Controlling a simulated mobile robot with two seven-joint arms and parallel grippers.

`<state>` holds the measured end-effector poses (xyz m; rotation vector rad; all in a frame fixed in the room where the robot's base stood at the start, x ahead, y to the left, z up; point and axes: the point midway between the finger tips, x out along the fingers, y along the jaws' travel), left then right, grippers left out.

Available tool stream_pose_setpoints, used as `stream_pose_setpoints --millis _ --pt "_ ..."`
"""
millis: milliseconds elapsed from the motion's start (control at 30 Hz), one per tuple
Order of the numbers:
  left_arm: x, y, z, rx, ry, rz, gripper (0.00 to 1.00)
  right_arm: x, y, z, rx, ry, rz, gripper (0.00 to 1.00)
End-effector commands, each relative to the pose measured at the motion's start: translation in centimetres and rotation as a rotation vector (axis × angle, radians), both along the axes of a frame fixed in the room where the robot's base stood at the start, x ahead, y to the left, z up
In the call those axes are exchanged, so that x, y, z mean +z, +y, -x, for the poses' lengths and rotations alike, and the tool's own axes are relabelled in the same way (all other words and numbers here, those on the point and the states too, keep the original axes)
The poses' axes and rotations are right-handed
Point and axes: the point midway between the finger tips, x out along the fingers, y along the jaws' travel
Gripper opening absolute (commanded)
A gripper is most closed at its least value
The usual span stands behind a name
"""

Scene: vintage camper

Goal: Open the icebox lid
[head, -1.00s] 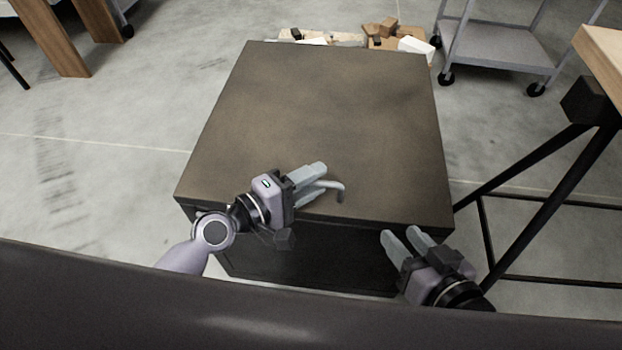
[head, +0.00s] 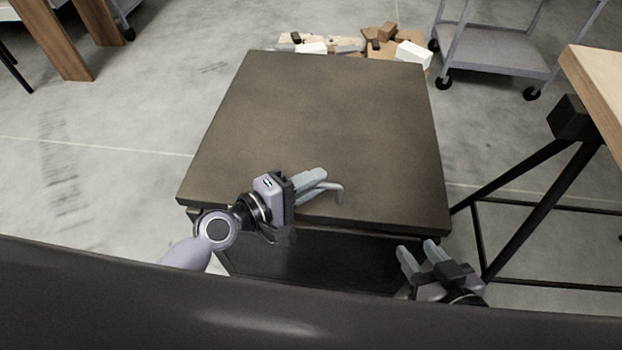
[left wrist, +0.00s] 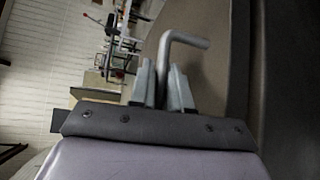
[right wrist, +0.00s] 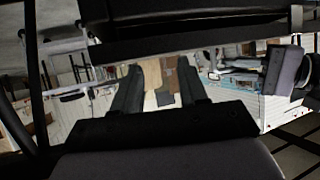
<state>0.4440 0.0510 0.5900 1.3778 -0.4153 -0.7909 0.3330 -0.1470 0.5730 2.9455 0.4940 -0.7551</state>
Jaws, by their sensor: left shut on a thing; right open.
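The icebox is a dark brown box with a broad flat lid (head: 310,125) in the middle of the head view. Its dark front (head: 310,262) shows below the lid's near edge. A grey bent metal handle (head: 339,194) is at the lid's near edge. My left gripper (head: 318,180) is shut on this handle. In the left wrist view, the handle (left wrist: 190,40) rises from between the fingers (left wrist: 162,75) and bends right. My right gripper (head: 417,246) is open and empty near the box's near right corner. Its parted fingers (right wrist: 159,68) show in the right wrist view.
A black-legged table with a wooden top (head: 595,85) stands close on the right. A grey wheeled cart (head: 500,45) is at the back right. Blocks and boxes (head: 365,42) lie behind the icebox. Bare floor (head: 110,150) is free on the left.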

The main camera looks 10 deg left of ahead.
Motion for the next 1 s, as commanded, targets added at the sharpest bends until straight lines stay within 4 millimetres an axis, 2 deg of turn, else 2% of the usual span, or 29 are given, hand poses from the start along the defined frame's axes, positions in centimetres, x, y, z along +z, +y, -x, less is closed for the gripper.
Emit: stream_pose_setpoints --millis 33,367,400,733,1000 --pt "2.3 0.0 -0.3 0.004 -0.001 0.007 0.0 0.6 -0.6 0.3 -0.013 0.025 0.006 0.43" --pt "6.8 0.0 -1.3 0.005 0.077 0.007 0.0 -0.4 -4.5 2.5 -0.112 0.154 0.02 0.43" --pt "7.4 0.0 -1.5 0.005 0.087 0.007 0.0 0.7 -4.3 2.3 -0.109 0.148 0.017 0.43" --pt "11.6 0.0 -2.9 0.006 0.167 0.009 0.0 6.6 -4.3 2.2 -0.106 0.147 0.016 0.43" --pt "15.1 0.0 -4.3 0.007 0.234 0.009 0.0 9.3 -5.0 2.7 -0.113 0.137 0.04 0.43"
